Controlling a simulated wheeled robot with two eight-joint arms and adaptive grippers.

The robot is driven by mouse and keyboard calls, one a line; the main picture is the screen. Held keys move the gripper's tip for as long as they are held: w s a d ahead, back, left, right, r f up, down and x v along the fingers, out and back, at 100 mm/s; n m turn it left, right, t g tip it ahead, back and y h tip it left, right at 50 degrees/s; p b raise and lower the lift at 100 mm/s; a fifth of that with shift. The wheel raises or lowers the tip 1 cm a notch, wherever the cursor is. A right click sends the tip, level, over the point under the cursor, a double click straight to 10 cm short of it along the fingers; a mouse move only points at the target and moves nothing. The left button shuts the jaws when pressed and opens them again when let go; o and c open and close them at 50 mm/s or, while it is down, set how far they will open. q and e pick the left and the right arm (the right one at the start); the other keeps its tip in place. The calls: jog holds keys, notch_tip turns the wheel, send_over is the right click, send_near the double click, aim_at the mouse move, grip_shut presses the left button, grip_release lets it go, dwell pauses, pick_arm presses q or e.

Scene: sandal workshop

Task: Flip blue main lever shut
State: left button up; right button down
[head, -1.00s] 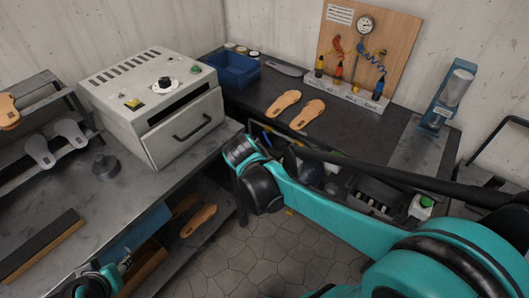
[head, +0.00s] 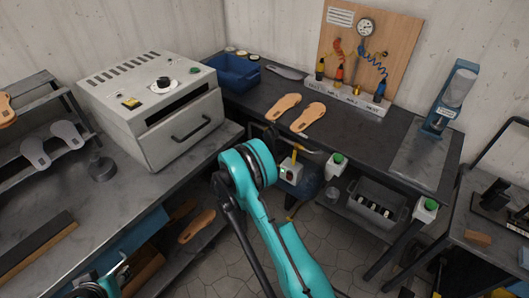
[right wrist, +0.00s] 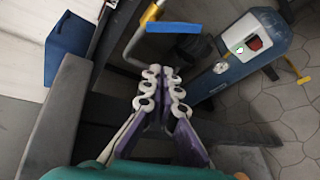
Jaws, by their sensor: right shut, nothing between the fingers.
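The blue lever (right wrist: 173,28) shows in the right wrist view as a flat blue bar. Its left end meets a bent grey pipe (right wrist: 131,44) with a yellow part at its top. My right gripper (right wrist: 162,88) is shut and empty. It points toward the pipe, below the lever in that view and apart from it in the picture. In the head view I cannot make out the lever, and my right arm hides its own gripper. My left gripper (head: 98,287) is at the bottom left edge of the head view, too partly seen to judge its jaws.
A blue-grey unit with a red part (right wrist: 250,45) stands right of the lever. The dark bench (head: 370,130) holds sandal soles (head: 307,116) and a blue bin (head: 233,71). A grey crate (head: 375,203) sits under it. The tiled floor has open room.

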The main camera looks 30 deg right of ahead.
notch_tip(320, 180, down, 7)
jog(key=n+h, duration=0.1)
jog(key=shift+s+d+r+n+t, duration=0.15)
jog(key=shift+d+r+n+t, duration=0.05)
jog(key=shift+d+n+t, duration=0.2)
jog(key=w+d+b, duration=0.3)
jog(key=d+b, duration=0.2)
jog(key=d, duration=0.3)
jog(key=shift+d+r, duration=0.25)
jog(key=shift+d, duration=0.15)
jog(key=shift+w, duration=0.1)
